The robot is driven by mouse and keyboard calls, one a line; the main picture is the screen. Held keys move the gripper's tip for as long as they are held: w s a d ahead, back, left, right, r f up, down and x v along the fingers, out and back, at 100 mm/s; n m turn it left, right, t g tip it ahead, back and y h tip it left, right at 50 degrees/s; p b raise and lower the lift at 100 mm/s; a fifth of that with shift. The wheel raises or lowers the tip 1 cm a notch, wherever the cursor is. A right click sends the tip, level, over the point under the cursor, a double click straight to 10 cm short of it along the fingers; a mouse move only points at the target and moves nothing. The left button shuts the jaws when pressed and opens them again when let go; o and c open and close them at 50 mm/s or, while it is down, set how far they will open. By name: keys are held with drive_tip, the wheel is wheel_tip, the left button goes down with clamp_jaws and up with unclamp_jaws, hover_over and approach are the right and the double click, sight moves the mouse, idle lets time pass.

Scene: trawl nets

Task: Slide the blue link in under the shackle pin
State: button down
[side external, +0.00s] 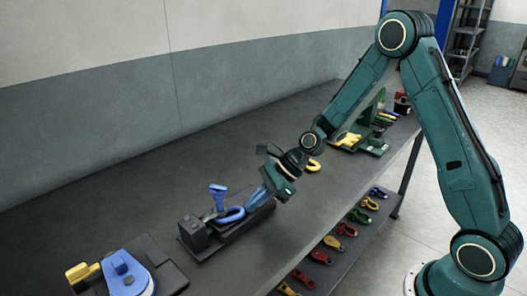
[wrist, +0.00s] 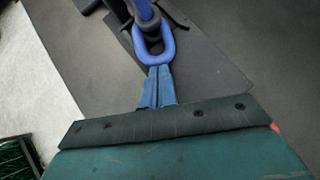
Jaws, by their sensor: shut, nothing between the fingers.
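The blue link (side external: 236,214) lies flat on a dark base plate, and its open loop shows in the wrist view (wrist: 168,45). A blue shackle pin (side external: 218,193) with a wide head stands upright at the link's far end; part of it shows at the top of the wrist view (wrist: 144,9). Whether the link's far end is under the pin or only against it, I cannot tell. My gripper (side external: 251,201) is shut and empty, with its blue fingers (wrist: 157,88) tilted down at the link's near end. The fingertips look to be at or touching the loop.
A black block (side external: 192,233) stands at the far end of the plate. Another fixture with blue and yellow parts (side external: 125,272) sits at the front left. A yellow link (side external: 313,165) lies behind my gripper. Several coloured shackles line the lower shelf (side external: 335,243).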

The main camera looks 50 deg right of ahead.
drive_tip(key=shift+a, duration=0.1)
drive_tip(key=shift+w+a, duration=0.5)
drive_tip(key=shift+a, duration=0.4)
drive_tip(key=shift+r, duration=0.1)
drive_tip(key=shift+s+d, duration=0.2)
drive_tip(key=shift+d, duration=0.3)
drive_tip(key=d, duration=0.1)
drive_tip(key=s+d, duration=0.2)
drive_tip(key=shift+d+r, duration=0.25)
drive_tip(key=shift+d, duration=0.15)
drive_tip(key=v, duration=0.9)
